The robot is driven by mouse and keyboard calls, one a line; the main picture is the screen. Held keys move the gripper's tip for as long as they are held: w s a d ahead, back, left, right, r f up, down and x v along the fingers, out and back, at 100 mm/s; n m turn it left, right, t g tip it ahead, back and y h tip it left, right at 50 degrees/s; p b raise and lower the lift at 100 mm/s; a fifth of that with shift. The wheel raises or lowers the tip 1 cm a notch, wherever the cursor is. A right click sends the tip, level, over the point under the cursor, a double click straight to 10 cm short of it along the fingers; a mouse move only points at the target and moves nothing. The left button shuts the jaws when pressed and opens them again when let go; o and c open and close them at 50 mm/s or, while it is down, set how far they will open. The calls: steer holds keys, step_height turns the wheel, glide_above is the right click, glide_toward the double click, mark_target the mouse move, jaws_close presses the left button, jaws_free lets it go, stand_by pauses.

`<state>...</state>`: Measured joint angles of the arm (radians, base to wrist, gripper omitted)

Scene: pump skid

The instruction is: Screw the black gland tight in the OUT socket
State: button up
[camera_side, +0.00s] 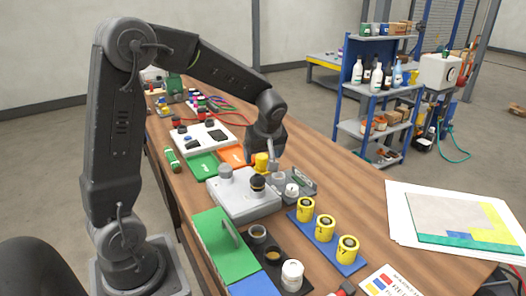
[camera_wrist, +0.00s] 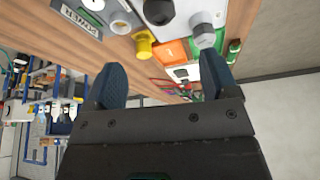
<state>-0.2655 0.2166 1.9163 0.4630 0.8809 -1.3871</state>
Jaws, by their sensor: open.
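The black gland (camera_side: 258,182) stands upright on the near right part of the grey housing (camera_side: 243,206). A tan band shows on it; I cannot tell how deep it sits. No OUT lettering is readable, and any socket under the gland is hidden. In the wrist view the gland (camera_wrist: 158,12) is at the top edge, partly cut off. My gripper (camera_wrist: 163,82) is open and empty, its two blue fingers wide apart. In the side view my gripper (camera_side: 273,158) is above and behind the gland, apart from it, close to a yellow cylinder.
A grey round cap (camera_side: 226,172) rises from the housing beside the gland. The yellow cylinder (camera_side: 261,162) stands behind. A grey unit with a white knob (camera_side: 292,189) is right of the housing. Yellow cylinders stand on a blue strip (camera_side: 328,245); a black holder (camera_side: 270,262) is in front.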

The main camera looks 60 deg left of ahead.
mark_target(257, 176)
steer(key=x, duration=1.2)
steer(key=shift+f, duration=0.45)
steer(key=c, duration=1)
steer(key=m+t, duration=0.1)
steer(key=m, duration=0.3)
steer(key=shift+m+t+h, duration=0.4)
